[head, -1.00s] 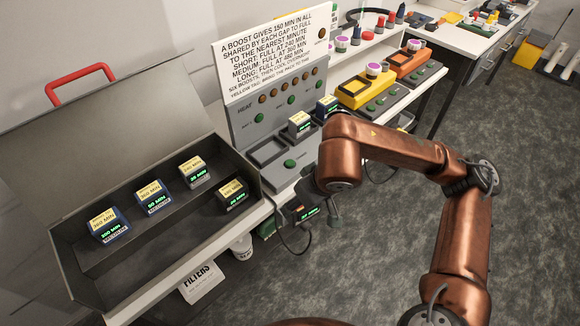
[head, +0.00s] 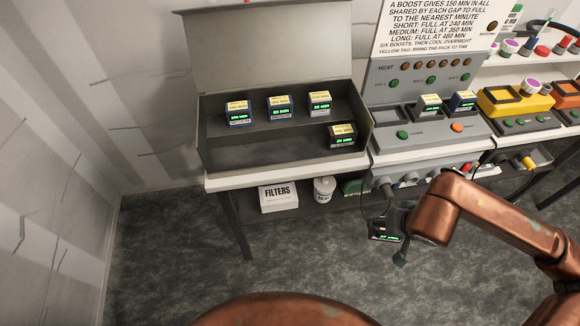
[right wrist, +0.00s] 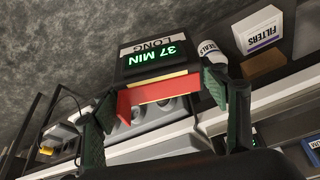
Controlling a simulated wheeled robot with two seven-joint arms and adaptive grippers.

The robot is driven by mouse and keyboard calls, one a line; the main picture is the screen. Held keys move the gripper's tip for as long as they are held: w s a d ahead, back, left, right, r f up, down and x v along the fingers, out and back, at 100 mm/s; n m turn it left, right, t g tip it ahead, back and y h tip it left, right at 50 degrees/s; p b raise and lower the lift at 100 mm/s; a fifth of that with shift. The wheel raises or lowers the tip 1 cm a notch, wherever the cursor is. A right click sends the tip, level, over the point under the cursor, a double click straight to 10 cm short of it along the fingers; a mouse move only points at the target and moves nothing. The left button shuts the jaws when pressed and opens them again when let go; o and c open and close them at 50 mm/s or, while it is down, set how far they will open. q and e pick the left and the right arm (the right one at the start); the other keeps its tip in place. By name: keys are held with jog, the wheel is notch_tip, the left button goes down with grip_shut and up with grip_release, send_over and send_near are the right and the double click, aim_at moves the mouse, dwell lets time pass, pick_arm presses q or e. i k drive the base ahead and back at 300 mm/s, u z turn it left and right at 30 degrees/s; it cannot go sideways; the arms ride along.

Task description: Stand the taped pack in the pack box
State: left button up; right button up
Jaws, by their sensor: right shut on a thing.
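My right gripper (head: 398,218) is shut on a dark pack (head: 382,232) and holds it in the air in front of the bench. In the right wrist view the pack (right wrist: 155,60) lies between both fingers (right wrist: 163,95). Its face reads "37 MIN" and "LONG", upside down there, with a red part and a pale yellow strip near the fingers. The pack box (head: 228,158) stands open on the bench, left of and above the gripper in the head view. Three packs stand in its back row; one yellow-topped pack (head: 343,135) stands at the front right. My left gripper is out of view.
The heat panel (head: 420,75) and its slots stand right of the box, two packs (head: 430,104) in them. Below the box are a filters carton (head: 278,198) and a white tub (head: 324,188). The box's front left floor is clear.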

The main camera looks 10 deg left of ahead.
aim_at(267, 153)
jog(key=u, duration=0.05)
jog(key=k, duration=0.1)
jog(key=u, duration=3.35)
jog(key=k, duration=1.4)
jog(key=z, duration=1)
jog(key=i, duration=0.5)
jog(key=z, duration=0.1)
